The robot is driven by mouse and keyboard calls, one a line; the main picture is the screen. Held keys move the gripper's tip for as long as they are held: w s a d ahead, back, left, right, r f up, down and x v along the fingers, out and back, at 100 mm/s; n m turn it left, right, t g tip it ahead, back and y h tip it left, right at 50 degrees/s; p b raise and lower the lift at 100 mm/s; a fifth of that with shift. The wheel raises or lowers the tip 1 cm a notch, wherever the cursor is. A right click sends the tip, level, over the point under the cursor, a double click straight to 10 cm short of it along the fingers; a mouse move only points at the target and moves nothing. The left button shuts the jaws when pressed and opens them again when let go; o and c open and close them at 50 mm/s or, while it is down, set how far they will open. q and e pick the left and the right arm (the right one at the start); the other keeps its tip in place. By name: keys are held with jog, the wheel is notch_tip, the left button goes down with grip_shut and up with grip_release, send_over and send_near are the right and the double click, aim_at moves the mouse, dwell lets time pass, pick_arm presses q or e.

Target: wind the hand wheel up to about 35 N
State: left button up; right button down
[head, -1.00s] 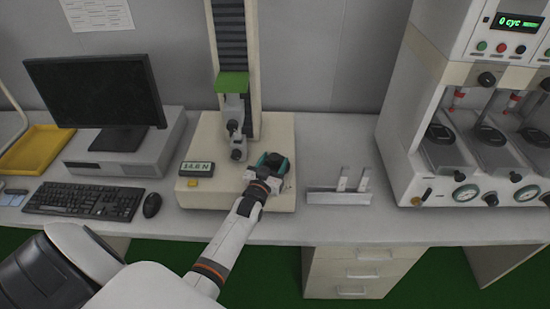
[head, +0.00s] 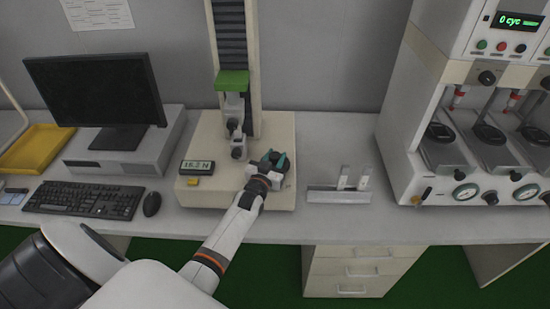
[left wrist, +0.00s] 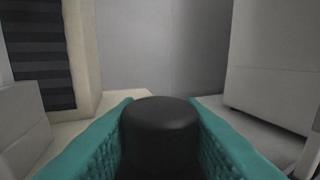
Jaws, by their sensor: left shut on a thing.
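The hand wheel's black round knob (left wrist: 160,125) fills the lower middle of the left wrist view, between two teal fingers. My left gripper (head: 273,159) is shut on it at the right side of the tester's pale base (head: 230,200). In the head view the fingers and wrist hide most of the wheel. A small force display (head: 197,168) on the base's left reads about 18.2 N; its digits are small. The grips (head: 237,140) hang on the column beneath a green block (head: 231,81). My right gripper is not in view.
A yellow button (head: 192,183) sits below the display. A keyboard (head: 85,200), mouse (head: 151,204) and monitor (head: 95,90) are to the left. A metal bracket (head: 338,196) lies right of the base, and a cycle-testing machine (head: 400,140) stands farther right.

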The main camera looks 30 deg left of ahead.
pick_arm(q)
jog(key=shift+f+h, duration=0.1)
jog(key=shift+h, duration=0.2)
jog(key=m+h+b, duration=0.1)
jog(key=h, duration=0.1)
jog(key=m+h+b, duration=0.1)
jog(key=m+h, duration=0.1)
jog(key=shift+a+f, duration=0.15)
jog(key=m+h+b, duration=0.2)
jog(key=h+b, duration=0.1)
jog(key=shift+m+h+b, duration=0.3)
jog(key=shift+h+b, duration=0.1)
jog(key=shift+d+m+g+h+b, duration=0.2)
jog(key=shift+m+g+h+b, duration=0.4)
jog(key=shift+h, duration=0.3)
jog(key=shift+r, duration=0.2)
jog(key=o, duration=1)
jog(key=shift+s+a+f, duration=0.1)
jog(key=shift+s+a, duration=0.15)
jog(key=shift+s, duration=0.3)
jog(key=b+v, duration=0.1)
jog(key=v, duration=1)
